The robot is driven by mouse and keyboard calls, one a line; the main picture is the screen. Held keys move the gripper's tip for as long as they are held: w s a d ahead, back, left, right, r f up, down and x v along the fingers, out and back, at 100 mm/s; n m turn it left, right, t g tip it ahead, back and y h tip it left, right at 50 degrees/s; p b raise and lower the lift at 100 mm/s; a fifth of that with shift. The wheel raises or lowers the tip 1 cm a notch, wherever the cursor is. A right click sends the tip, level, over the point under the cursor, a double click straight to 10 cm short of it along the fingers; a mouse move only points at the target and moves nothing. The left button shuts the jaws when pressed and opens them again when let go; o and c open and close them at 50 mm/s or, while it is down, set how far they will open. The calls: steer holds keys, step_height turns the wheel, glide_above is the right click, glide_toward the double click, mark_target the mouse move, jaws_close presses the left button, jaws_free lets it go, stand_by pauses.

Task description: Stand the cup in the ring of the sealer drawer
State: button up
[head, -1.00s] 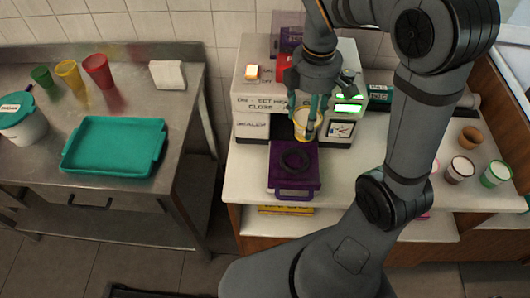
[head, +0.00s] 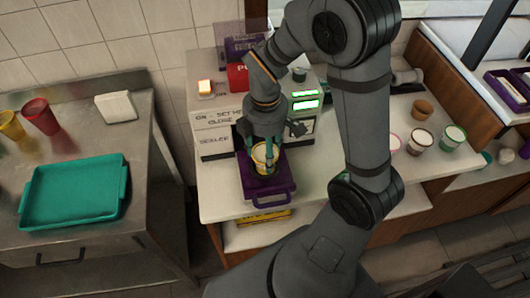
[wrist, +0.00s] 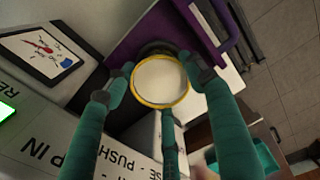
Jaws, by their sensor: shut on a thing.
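The cup (head: 265,158) has a yellow rim and a pale top. My gripper (head: 262,146) is shut on it from above, and in the wrist view its teal fingers stand around the cup (wrist: 160,80). The cup is upright over the pulled-out purple sealer drawer (head: 254,203). The dark ring (wrist: 155,47) shows in the wrist view just past the cup's rim, partly hidden by the cup. I cannot tell whether the cup's base is inside the ring or still above it.
The sealer body (head: 214,143) stands behind the drawer, with lit green displays (head: 305,100). Several other cups, one of them with a pink rim (head: 420,140), stand to the right on the counter. A teal tray (head: 72,222) lies on the steel table at left.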

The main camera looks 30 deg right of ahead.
steer(key=shift+w+a+f, duration=0.1)
steer(key=shift+a+f, duration=0.05)
steer(key=shift+f, duration=0.1)
steer(key=shift+f+b, duration=0.15)
steer(key=shift+b, duration=0.15)
steer(key=o, duration=1.1)
steer(key=shift+o, duration=0.7)
step_height(320, 180, up, 13)
steer(key=p, duration=0.1)
steer(key=shift+f+p, duration=0.2)
steer(key=shift+p, duration=0.15)
